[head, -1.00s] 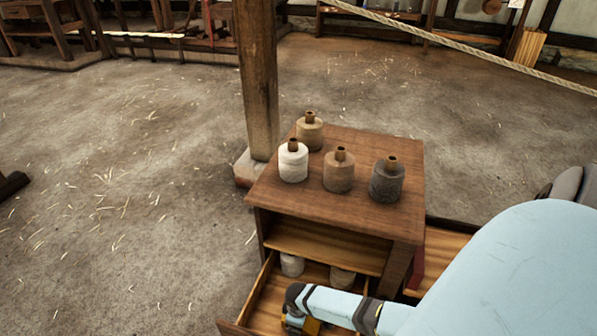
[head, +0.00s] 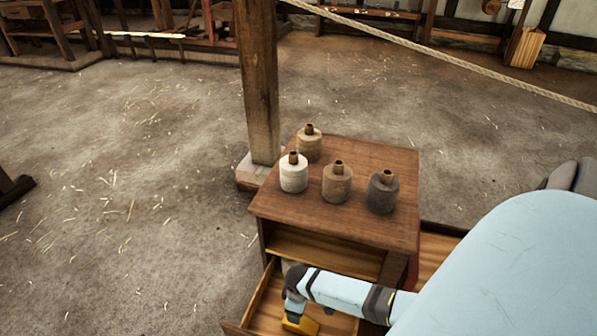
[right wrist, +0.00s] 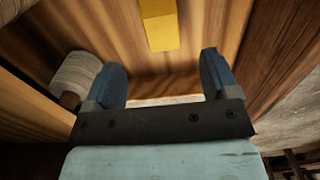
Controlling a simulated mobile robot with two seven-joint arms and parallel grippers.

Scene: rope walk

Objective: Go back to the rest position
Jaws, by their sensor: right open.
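My right arm reaches in from the right in the head view, and its gripper (head: 290,308) is over the pulled-out drawer (head: 262,296) of a small wooden cabinet. In the right wrist view the right gripper (right wrist: 162,62) is open, with two blue fingers apart and nothing between them. A yellow block (head: 300,324) lies in the drawer just below the gripper; it also shows beyond the fingertips in the right wrist view (right wrist: 160,25). A pale spool (right wrist: 76,78) is beside the left finger in that view. My left gripper is not in view.
Several twine spools, one white (head: 293,174), stand on the cabinet top (head: 340,230). A wooden post (head: 258,90) rises behind the cabinet. A rope (head: 450,52) crosses the upper right.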

